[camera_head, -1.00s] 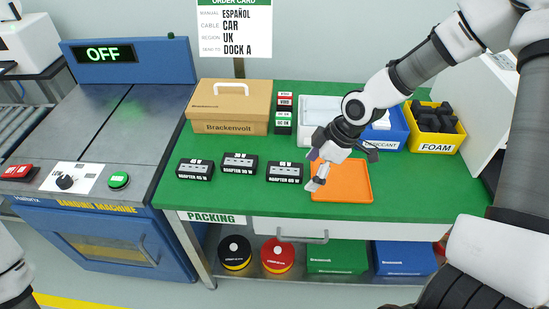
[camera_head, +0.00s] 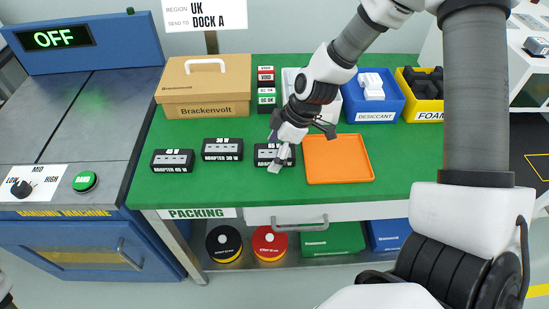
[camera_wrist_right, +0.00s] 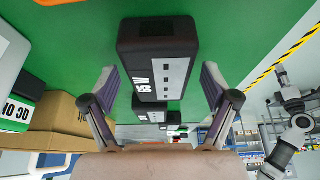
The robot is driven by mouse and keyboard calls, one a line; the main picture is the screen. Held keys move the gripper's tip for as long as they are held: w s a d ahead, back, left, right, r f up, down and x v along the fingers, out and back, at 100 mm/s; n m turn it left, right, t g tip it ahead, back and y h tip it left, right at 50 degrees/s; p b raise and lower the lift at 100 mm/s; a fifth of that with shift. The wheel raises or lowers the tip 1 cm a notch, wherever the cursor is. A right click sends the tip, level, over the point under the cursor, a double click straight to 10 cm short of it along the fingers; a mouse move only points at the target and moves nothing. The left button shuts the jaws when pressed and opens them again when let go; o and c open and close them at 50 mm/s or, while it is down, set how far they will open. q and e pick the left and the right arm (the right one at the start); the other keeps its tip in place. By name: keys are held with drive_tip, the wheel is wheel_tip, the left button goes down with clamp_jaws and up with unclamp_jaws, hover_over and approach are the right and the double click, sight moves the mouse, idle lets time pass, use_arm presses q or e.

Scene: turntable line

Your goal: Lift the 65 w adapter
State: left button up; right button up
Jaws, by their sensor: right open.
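The 65 W adapter (camera_head: 262,157) is a black block with a grey label strip on the green table, the rightmost of three adapters. My right gripper (camera_head: 300,149) partly hides it in the head view. In the right wrist view the adapter (camera_wrist_right: 159,68) lies between the two spread fingers of my right gripper (camera_wrist_right: 158,85). The fingers are open, with a green gap showing on each side. I cannot tell how far above the table the fingertips are. My left gripper is out of view.
Two similar adapters, one marked 30 W (camera_head: 222,149) and one at far left (camera_head: 172,161), sit beside it. An empty orange tray (camera_head: 338,159) lies close on the right. A cardboard box (camera_head: 205,90), a blue desiccant bin (camera_head: 374,98) and a yellow foam bin (camera_head: 424,92) stand behind.

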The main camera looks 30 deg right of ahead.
drive_tip(key=shift+f+b, duration=0.25)
drive_tip(key=shift+b, duration=0.1)
idle(0.3)
drive_tip(key=c, duration=1.4)
